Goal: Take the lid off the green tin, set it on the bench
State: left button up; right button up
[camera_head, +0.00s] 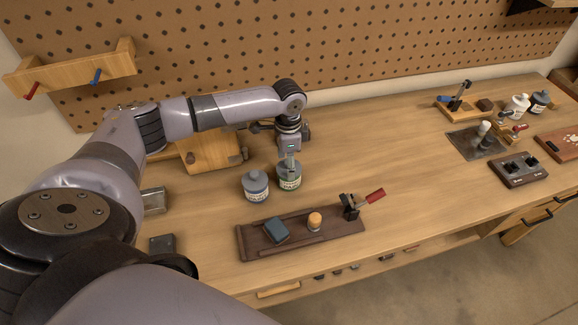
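The green tin (289,184) stands upright on the wooden bench (400,165), with a pale label on its front. My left gripper (290,163) reaches down from above, with its fingers at the top of the green tin. The fingers overlap the lid in this view and partly hide it. They are too small to tell whether they are closed on the lid or only around it. The lid appears to sit on the tin. My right gripper is not in view.
A blue-grey tin (256,193) stands close left of the green tin. In front lies a dark wooden tray (295,241) with a blue block, an orange-topped item and a red-handled tool. A wooden block (208,153) stands behind. The bench right of the green tin is clear.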

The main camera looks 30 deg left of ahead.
pick_arm(q)
jog(key=shift+s, duration=0.2)
grip_shut()
dwell(0.4)
